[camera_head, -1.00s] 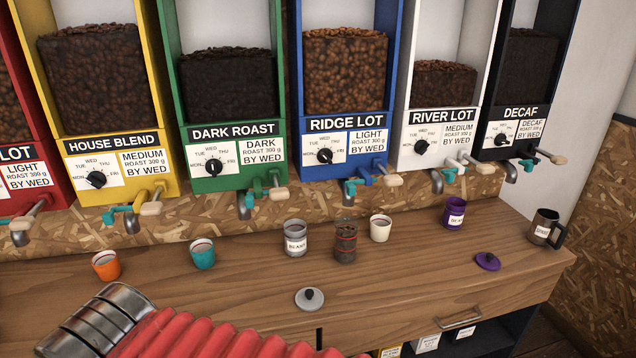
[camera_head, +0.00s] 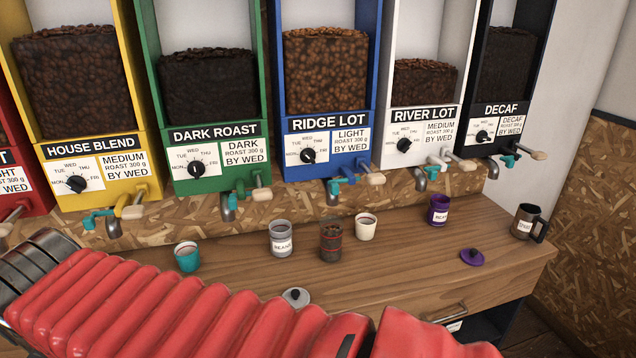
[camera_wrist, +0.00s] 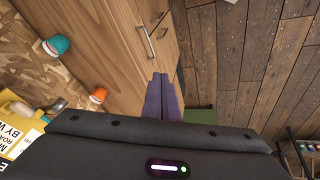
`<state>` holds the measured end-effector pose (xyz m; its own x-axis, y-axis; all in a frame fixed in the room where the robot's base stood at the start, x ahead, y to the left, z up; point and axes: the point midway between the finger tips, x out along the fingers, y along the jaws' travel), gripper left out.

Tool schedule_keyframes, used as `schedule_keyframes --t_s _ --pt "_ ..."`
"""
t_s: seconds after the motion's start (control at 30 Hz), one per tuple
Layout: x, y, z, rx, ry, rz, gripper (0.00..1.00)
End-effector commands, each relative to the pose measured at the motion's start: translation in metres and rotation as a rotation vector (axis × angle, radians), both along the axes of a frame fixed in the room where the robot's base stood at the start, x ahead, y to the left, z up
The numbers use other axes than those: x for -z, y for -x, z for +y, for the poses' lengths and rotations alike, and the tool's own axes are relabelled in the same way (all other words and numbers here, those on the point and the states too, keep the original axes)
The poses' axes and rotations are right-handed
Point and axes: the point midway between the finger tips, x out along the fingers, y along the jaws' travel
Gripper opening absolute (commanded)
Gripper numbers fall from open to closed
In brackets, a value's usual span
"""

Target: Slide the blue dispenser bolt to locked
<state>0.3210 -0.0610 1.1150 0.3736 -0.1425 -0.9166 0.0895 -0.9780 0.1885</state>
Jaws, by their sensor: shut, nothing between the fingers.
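The blue dispenser (camera_head: 328,125), labelled RIDGE LOT, stands in the middle of the row in the head view. I cannot tell which of these is the bolt. My gripper (camera_wrist: 164,80) shows in the wrist view, its purple fingers together and empty, pointing past the counter front toward the floor. It is well away from the blue dispenser, which is not in that view. The head view shows only my red-sleeved arm.
Along the counter (camera_head: 400,265) stand a teal cup (camera_head: 187,257), a grey canister (camera_head: 281,240), a bean-filled jar (camera_head: 331,243), a cream cup (camera_head: 366,227), a purple canister (camera_head: 438,211) and a dark mug (camera_head: 525,222). Other dispensers flank the blue one. An orange cup (camera_wrist: 98,95) shows in the wrist view.

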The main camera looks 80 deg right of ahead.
Motion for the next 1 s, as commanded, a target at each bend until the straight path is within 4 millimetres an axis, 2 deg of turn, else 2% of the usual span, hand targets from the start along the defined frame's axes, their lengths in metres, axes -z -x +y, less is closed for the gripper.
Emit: schedule_keyframes --t_s 0.03,0.2,0.47,0.77,1.0 --pt "-0.007 -0.006 -0.018 -0.007 0.040 0.034 0.00" --pt "-0.031 -0.016 -0.078 -0.061 0.172 0.170 0.00" --pt "-0.064 -0.016 -0.177 -0.132 0.310 0.419 0.00" --pt "-0.097 0.011 -0.292 -0.199 0.358 0.744 0.00" --pt "-0.119 0.053 -0.376 -0.242 0.303 1.004 0.00"
